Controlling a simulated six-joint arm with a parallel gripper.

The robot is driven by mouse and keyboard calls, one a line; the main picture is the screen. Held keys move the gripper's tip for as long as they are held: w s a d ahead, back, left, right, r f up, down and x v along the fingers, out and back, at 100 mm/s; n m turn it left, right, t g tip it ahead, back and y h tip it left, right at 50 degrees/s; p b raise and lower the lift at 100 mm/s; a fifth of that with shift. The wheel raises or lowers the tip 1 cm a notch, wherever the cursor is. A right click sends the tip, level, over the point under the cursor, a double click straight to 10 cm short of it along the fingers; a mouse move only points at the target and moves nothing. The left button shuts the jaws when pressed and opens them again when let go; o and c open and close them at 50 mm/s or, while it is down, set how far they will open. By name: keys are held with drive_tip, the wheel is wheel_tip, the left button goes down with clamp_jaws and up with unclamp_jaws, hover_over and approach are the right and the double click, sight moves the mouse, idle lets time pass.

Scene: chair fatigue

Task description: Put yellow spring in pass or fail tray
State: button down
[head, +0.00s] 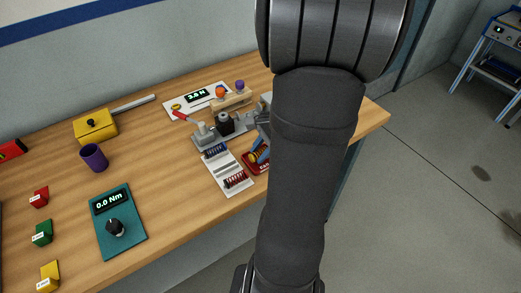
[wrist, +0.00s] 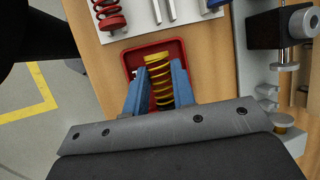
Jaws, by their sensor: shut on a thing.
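My gripper (wrist: 158,68) has its two blue fingers shut on the yellow spring (wrist: 159,88), one on each side. The spring is a yellow coil and lies within the outline of the red tray (wrist: 130,52) in the wrist view. I cannot tell whether it touches the tray floor. In the head view the red tray (head: 252,170) is partly hidden by my arm, with the yellow spring (head: 254,156) and my gripper (head: 261,152) over it. No second tray shows clearly.
A white board beside the tray holds a blue spring (head: 215,150) and a red spring (head: 236,181). A grey test fixture (head: 224,124) stands behind. A teal torque meter (head: 126,240), purple cup (head: 93,157) and yellow box (head: 95,126) stand left. Bare wood lies between.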

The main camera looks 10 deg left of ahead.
drive_tip(key=shift+f, duration=0.3)
drive_tip(key=shift+f, duration=0.35)
drive_tip(key=c, duration=1.3)
unclamp_jaws()
drive_tip(key=shift+o, duration=0.5)
drive_tip(key=shift+s, duration=0.1)
drive_tip(key=shift+d+f, duration=0.1)
drive_tip(key=v, duration=1.3)
drive_tip(key=shift+a+r, duration=0.25)
drive_tip(key=shift+r, duration=0.05)
drive_tip(key=shift+f, duration=0.1)
